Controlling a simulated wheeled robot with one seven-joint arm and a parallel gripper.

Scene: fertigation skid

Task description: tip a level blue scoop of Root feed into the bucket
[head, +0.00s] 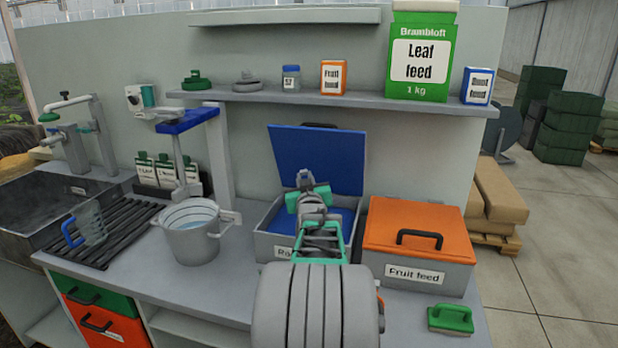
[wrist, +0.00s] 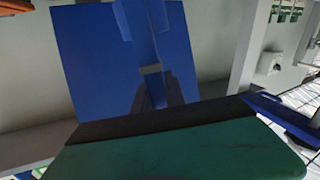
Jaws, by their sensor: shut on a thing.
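My gripper (head: 308,194) is over the open Root feed bin (head: 262,246), whose label is mostly hidden by my arm. Its blue lid (head: 318,160) stands open behind and fills much of the wrist view (wrist: 85,60). A green jaw (wrist: 190,150) with a dark pad crosses the bottom of the wrist view. Blue shows inside the bin. The grey bucket (head: 193,245), holding pale blue liquid, stands upright left of the bin, apart from my gripper.
The closed orange-lidded Fruit feed bin (head: 418,232) stands right, with a green brush-like block (head: 450,319) before it. A shelf (head: 330,99) with packages runs above. Left are a black rack (head: 105,235) with a clear jug (head: 91,224), a sink, and a blue-topped stand (head: 187,121).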

